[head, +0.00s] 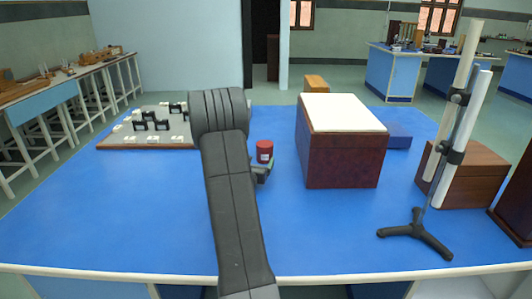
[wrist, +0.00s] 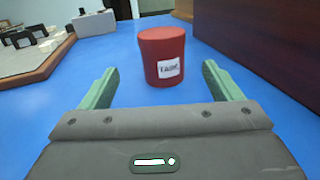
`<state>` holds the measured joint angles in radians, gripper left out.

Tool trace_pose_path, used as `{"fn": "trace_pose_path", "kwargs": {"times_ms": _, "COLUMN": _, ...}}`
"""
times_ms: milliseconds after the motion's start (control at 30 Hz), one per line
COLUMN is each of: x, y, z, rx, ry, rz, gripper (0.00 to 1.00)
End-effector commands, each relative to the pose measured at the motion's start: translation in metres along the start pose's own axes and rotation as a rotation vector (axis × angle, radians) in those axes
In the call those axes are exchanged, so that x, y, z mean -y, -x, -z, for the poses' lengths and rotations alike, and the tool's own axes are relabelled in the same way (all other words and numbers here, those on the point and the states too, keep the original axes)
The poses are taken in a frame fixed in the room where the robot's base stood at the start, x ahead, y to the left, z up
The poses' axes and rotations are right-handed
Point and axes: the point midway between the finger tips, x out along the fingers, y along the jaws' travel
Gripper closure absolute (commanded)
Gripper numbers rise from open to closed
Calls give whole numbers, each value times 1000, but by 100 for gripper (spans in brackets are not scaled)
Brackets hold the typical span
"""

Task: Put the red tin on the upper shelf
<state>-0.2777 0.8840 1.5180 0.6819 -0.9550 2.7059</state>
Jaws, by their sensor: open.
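The red tin (head: 265,151) stands upright on the blue bench top (head: 130,210), just right of my arm in the head view. In the wrist view the red tin (wrist: 162,50) carries a white label with dark lettering and stands ahead of my gripper (wrist: 168,80). The green fingers are spread wide and empty, with the tin just beyond and roughly between their tips. In the head view my gripper (head: 265,170) is partly hidden behind my arm. I cannot make out an upper shelf for certain in either view.
A dark red-brown box with a white top (head: 345,112) stands right of the tin. Farther right are a tripod stand with white tubes (head: 415,232) and a wooden box (head: 480,175). A grey board with small black and white parts (head: 155,143) lies left. The front bench area is clear.

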Motion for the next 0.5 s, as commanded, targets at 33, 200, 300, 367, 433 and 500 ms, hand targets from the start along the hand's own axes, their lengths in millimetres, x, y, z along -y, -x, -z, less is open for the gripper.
{"fn": "trace_pose_path", "kwargs": {"times_ms": 33, "x": 1, "y": -11, "z": -2, "rx": 1, "ry": 0, "rz": 3, "gripper": 15}}
{"fn": "trace_pose_path", "kwargs": {"times_ms": 200, "x": 0, "y": -36, "z": -1, "rx": 0, "ry": 2, "rz": 0, "gripper": 15}}
{"fn": "trace_pose_path", "kwargs": {"times_ms": 300, "x": 0, "y": -43, "z": 0, "rx": 0, "ry": 3, "rz": -1, "gripper": 15}}
{"fn": "trace_pose_path", "kwargs": {"times_ms": 367, "x": 0, "y": -46, "z": -1, "rx": 1, "ry": 2, "rz": -1, "gripper": 15}}
{"fn": "trace_pose_path", "kwargs": {"times_ms": 433, "x": 2, "y": -53, "z": -2, "rx": 0, "ry": 2, "rz": 0, "gripper": 15}}
{"fn": "trace_pose_path", "kwargs": {"times_ms": 500, "x": 4, "y": -64, "z": -4, "rx": 0, "ry": 2, "rz": 1, "gripper": 15}}
